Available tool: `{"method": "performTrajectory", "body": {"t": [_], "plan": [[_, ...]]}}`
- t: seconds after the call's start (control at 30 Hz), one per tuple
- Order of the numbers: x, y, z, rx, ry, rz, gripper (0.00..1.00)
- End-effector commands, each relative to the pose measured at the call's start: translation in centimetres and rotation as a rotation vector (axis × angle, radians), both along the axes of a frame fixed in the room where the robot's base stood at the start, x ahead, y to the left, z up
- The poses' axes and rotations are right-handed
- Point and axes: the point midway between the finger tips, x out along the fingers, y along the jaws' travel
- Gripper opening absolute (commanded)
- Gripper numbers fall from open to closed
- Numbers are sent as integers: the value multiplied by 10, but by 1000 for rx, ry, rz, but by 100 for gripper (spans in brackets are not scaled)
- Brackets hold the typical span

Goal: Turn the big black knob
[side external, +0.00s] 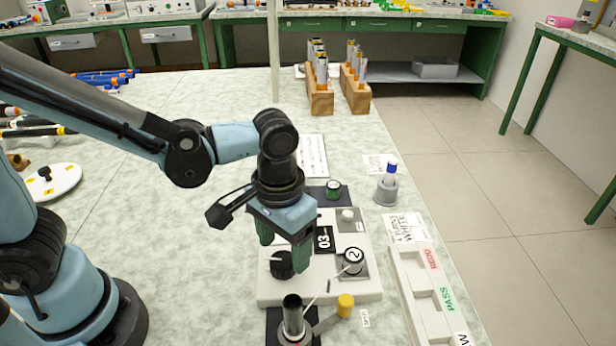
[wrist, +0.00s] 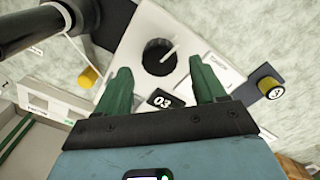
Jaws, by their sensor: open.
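The big black knob (side external: 281,266) stands on a white panel box (side external: 350,290) and bears a white pointer line. In the side external view the pointer points left. In the wrist view the knob (wrist: 157,60) lies between and beyond my fingertips, its pointer toward the upper right. My gripper (side external: 284,251) points down over the knob with its green fingers apart and nothing between them. The fingers also show in the wrist view (wrist: 160,70), one on each side of the knob. I cannot tell the exact height gap; no contact is visible.
A black "03" label (side external: 324,240), a white button (side external: 347,214) and a dial marked 2 (side external: 353,257) are near. A dark upright tube (side external: 293,315) and a yellow-capped part (side external: 345,305) stand in front. A sorting tray (side external: 425,290) lies right; wooden racks (side external: 320,98) stand behind.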

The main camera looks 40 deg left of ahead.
Motion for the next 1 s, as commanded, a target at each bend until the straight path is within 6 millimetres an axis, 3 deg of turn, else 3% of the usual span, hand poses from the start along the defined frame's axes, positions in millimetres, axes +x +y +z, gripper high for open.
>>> {"method": "performTrajectory", "body": {"t": [0.3, 0.7, 1.0], "plan": [[0, 0, -27, 0, 0, 0, 70], [0, 0, -31, 0, 0, 0, 70], [0, 0, -31, -1, 0, 0, 24]]}}
